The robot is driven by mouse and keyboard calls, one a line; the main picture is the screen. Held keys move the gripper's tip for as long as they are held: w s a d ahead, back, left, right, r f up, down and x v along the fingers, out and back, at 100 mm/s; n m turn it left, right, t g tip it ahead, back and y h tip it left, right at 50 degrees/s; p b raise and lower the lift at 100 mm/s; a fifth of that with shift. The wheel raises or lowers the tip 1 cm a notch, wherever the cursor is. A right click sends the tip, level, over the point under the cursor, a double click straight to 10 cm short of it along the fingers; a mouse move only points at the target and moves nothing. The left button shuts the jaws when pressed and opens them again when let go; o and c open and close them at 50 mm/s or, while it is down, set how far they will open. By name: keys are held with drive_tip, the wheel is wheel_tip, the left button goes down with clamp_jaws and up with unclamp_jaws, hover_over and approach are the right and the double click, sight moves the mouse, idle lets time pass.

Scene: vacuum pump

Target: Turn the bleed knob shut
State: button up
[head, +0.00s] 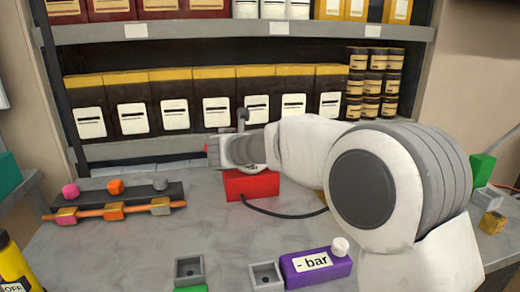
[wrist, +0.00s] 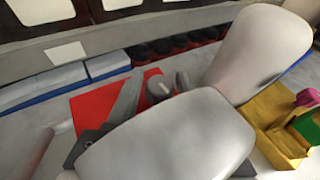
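In the wrist view a round grey knob (wrist: 158,88) with a pale line across its top sits at the red block (wrist: 92,112). My gripper (wrist: 159,78) has a grey finger on each side of the knob, with what look like narrow gaps. I take it as open around the knob, not clamped on it. In the head view the red block (head: 251,185) stands on the counter under the end of my arm, which hides the knob and the fingertips. A purple box (head: 316,268) marked "- bar" with a white round top piece (head: 340,246) stands at the front.
A shelf (head: 240,32) of dark boxes runs behind the counter. A dark stand (head: 120,195) with an orange rod and coloured blocks is left. A black hose (head: 285,214) leaves the red block. Small grey open boxes (head: 189,269) are in front. The left-centre counter is clear.

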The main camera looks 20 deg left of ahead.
drive_tip(key=shift+o, duration=0.8)
drive_tip(key=p+v, duration=0.4)
drive_tip(key=v, duration=1.3)
drive_tip(key=shift+s, duration=0.15)
drive_tip(key=shift+r, duration=0.1)
